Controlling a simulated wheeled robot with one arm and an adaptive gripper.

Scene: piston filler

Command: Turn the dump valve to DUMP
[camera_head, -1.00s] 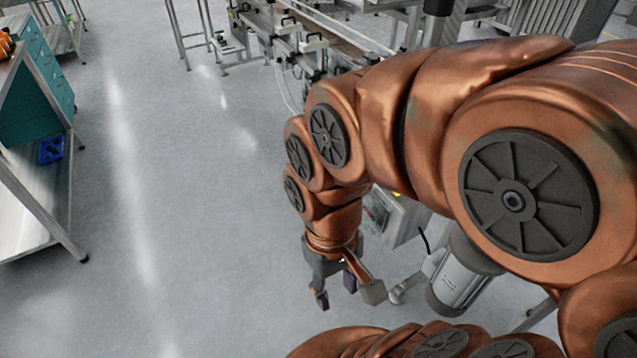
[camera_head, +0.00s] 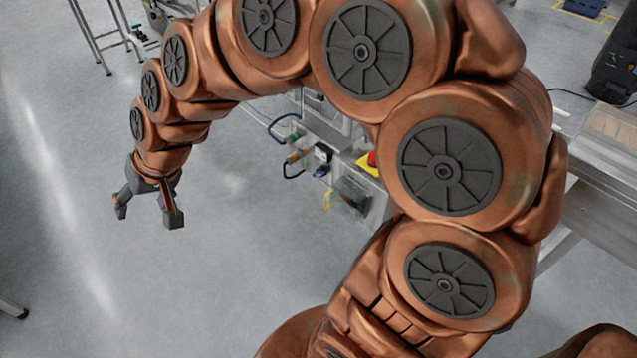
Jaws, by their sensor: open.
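My gripper (camera_head: 147,214) hangs at the left of the head view, pointing down over bare floor. Its dark fingers are spread apart with nothing between them. The machine's side (camera_head: 345,160) shows in the middle, partly behind my copper arm, well to the right of my gripper. It carries a red button on a yellow base (camera_head: 371,164), a box with a clear cover (camera_head: 351,195) and a small yellow part (camera_head: 328,200). I cannot pick out the dump valve or its markings with certainty. My arm hides much of the machine.
Dark and blue hoses (camera_head: 283,128) stick out from the machine toward the floor. A steel table or conveyor (camera_head: 600,190) stands at right. Another steel frame (camera_head: 100,35) stands at upper left. The grey floor (camera_head: 150,300) around and below my gripper is clear.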

